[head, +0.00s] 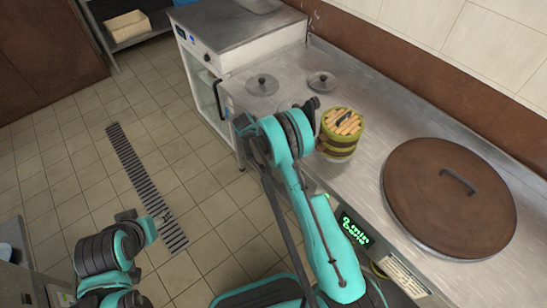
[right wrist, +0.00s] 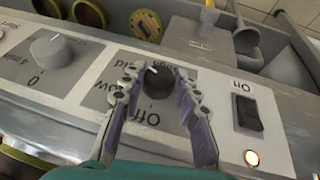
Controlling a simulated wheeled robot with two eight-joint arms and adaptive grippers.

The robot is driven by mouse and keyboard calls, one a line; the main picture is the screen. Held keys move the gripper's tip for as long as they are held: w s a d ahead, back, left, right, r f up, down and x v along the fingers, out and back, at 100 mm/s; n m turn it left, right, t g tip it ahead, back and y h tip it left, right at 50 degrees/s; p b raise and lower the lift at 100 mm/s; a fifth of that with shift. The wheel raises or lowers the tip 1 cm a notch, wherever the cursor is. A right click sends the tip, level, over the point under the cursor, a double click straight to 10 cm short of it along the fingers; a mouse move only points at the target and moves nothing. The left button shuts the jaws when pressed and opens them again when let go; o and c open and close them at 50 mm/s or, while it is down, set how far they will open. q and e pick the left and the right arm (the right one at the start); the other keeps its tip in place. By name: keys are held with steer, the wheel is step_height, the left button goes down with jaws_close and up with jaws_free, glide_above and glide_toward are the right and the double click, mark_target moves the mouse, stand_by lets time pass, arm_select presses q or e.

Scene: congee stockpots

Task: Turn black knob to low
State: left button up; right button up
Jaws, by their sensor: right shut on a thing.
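The black knob (right wrist: 158,84) is on the light panel, with its pale pointer mark toward the top of the right wrist view. Printing around it appears upside down: "Off" below it and "low" at its lower left; other words are partly covered by the fingers. My right gripper (right wrist: 160,78) is shut on the black knob, one finger on each side. In the head view my right arm reaches the counter's front, and the knob is hidden there. My left gripper (head: 147,231) is low at the left, over the floor, apart from the counter; its fingers are unclear.
A black switch (right wrist: 247,110) and a lit lamp (right wrist: 252,157) are right of the knob; a grey dial (right wrist: 47,47) is left. The counter holds a brown round lid (head: 440,215), a green-banded container (head: 340,142) and two metal lids. Open tiled floor lies left.

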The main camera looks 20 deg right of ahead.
steer(key=shift+w+a+f+n+g+h+b, duration=0.15)
steer(key=shift+g+h+b, duration=0.1)
steer(key=shift+g, duration=0.4)
steer(key=shift+d+r+n+g+h+b, duration=0.1)
steer(key=shift+g+h+b, duration=0.15)
steer(key=shift+g, duration=0.35)
steer(key=shift+w+a+f+n+g+h+b, duration=0.15)
steer(key=shift+g+h, duration=0.15)
steer(key=shift+g, duration=0.35)
steer(key=shift+d, duration=0.1)
steer(key=o, duration=1.2)
steer(key=shift+c, duration=0.2)
steer(key=shift+r, duration=0.1)
steer(key=v, duration=0.7)
steer(key=shift+w+r, duration=0.1)
steer(key=shift+r, duration=0.05)
